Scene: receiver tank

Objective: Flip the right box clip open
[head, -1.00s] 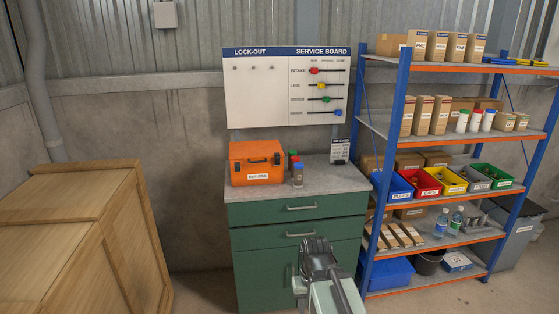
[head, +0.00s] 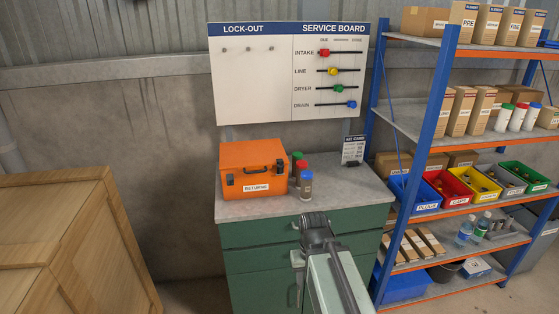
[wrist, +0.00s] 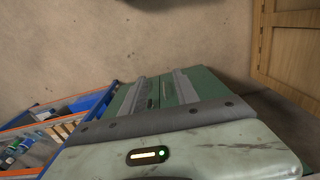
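The orange box (head: 252,160) sits shut on the grey top of the green cabinet in the head view. Its front carries a handle, a white RETURNS label and dark clips near both front corners. The right clip (head: 279,166) looks dark against the orange; whether it is latched is too small to tell. My gripper (head: 314,218) is in front of the cabinet, below and to the right of the box and apart from it. Its fingertips are not clear in the head view.
A small sign (head: 353,149) stands at the counter's back right. A blue-framed shelf (head: 440,110) is at right, a wooden crate (head: 75,240) at left. The counter's front strip (head: 250,208) is clear.

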